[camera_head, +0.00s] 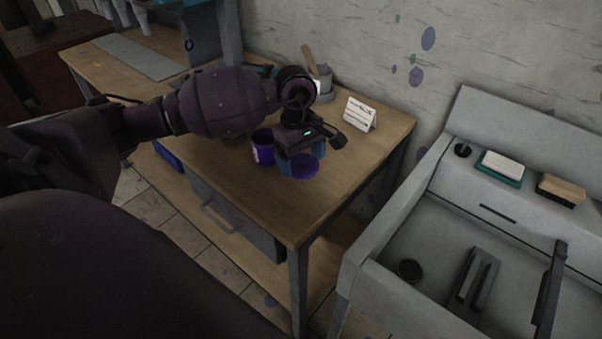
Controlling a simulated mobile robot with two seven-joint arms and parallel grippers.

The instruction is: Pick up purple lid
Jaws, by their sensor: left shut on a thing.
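The purple lid (304,169) is a round, flat disc at the front right part of the wooden table. My left gripper (297,154) points down at it, with blue fingertips around its back side, and is shut on it. Whether the lid touches the table or is just above it, I cannot tell. An open purple container (263,150) with a white label stands upright just left of the gripper. My right gripper does not show.
The wooden table (345,165) has a white card (360,114) and a grey pot (321,85) at the back. A grey sink (420,235) stands to the right, with a sponge (501,164) and a brush (561,188) on its ledge. The table's front right corner is clear.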

